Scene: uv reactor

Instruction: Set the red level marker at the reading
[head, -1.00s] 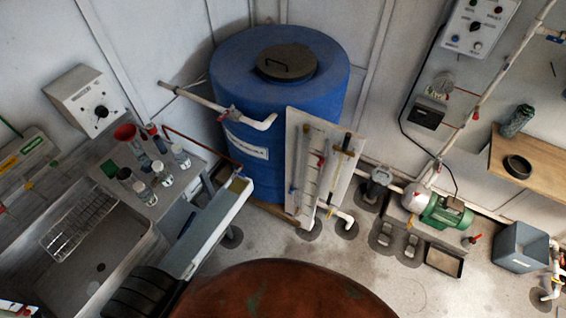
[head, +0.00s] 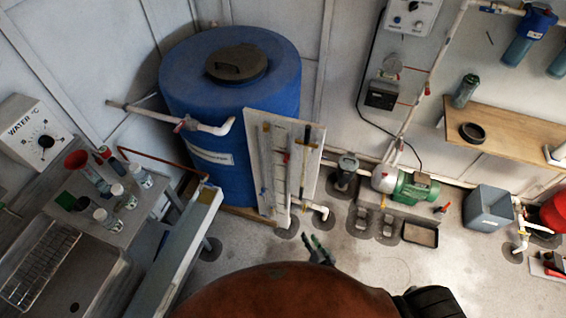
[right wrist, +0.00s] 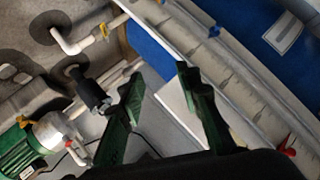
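The red level marker (head: 286,157) is a small red piece on the white gauge board (head: 268,128) in front of the blue tank (head: 190,80). In the right wrist view, a red piece (right wrist: 288,146) shows at the lower right on the long pale strip of the board; it looks like the marker. My right gripper (head: 319,250) is below and slightly right of the board in the head view. In the right wrist view its two green fingers (right wrist: 160,90) are spread with nothing between them. My left gripper is not in view. The scale's figures are too small to read.
A bench with bottles (head: 125,195) is at the left. Floor (head: 360,260) right of my gripper is clear.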

